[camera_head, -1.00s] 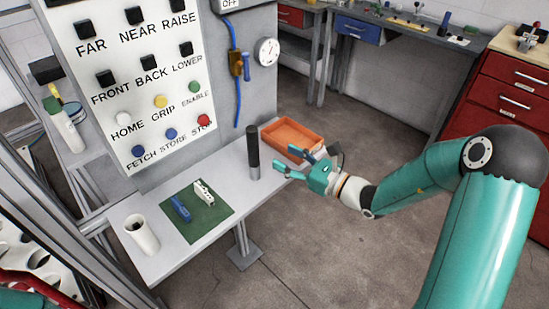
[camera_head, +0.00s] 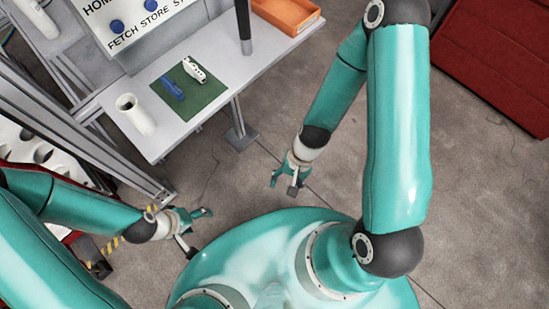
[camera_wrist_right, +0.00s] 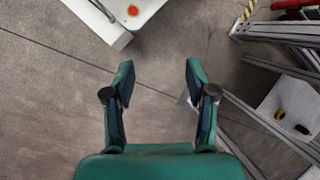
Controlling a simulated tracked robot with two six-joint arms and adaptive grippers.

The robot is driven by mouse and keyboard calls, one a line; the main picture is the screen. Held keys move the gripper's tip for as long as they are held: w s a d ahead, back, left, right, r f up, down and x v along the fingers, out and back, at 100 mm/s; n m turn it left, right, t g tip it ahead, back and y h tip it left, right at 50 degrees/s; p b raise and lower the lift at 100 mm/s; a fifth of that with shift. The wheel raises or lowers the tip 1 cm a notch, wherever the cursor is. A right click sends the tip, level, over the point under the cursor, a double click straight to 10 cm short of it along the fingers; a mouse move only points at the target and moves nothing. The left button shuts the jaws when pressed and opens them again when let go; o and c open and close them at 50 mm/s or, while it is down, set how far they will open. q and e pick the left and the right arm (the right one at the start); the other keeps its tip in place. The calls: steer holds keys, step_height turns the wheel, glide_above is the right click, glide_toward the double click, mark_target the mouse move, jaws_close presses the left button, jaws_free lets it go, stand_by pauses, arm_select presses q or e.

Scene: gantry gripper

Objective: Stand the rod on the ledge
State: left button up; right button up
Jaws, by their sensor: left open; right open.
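The dark rod (camera_head: 243,25) stands upright on the light grey ledge (camera_head: 222,58), with its top cut off by the upper edge of the head view. Nothing grips it. My right gripper (camera_head: 283,185) is open and empty over the floor, in front of the ledge and well clear of the rod. In the right wrist view its two fingers (camera_wrist_right: 161,80) are spread with only floor between them. My left gripper (camera_head: 199,231) is open and empty at the lower left, also away from the ledge.
On the ledge are a white cup (camera_head: 136,113), a green mat (camera_head: 188,90) with a blue and a white piece, and an orange tray (camera_head: 286,12). A metal frame (camera_head: 85,120) stands at the left. Red drawers (camera_head: 490,65) are at the upper right.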

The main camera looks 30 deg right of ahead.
steer(key=a+n, duration=0.1)
steer(key=n, duration=0.1)
steer(key=w+a+f+n+t, duration=0.1)
steer(key=f+n, duration=0.1)
steer(key=n, duration=0.1)
steer(key=shift+w+a+n+t, duration=0.3)
steer(key=shift+a+t, duration=0.1)
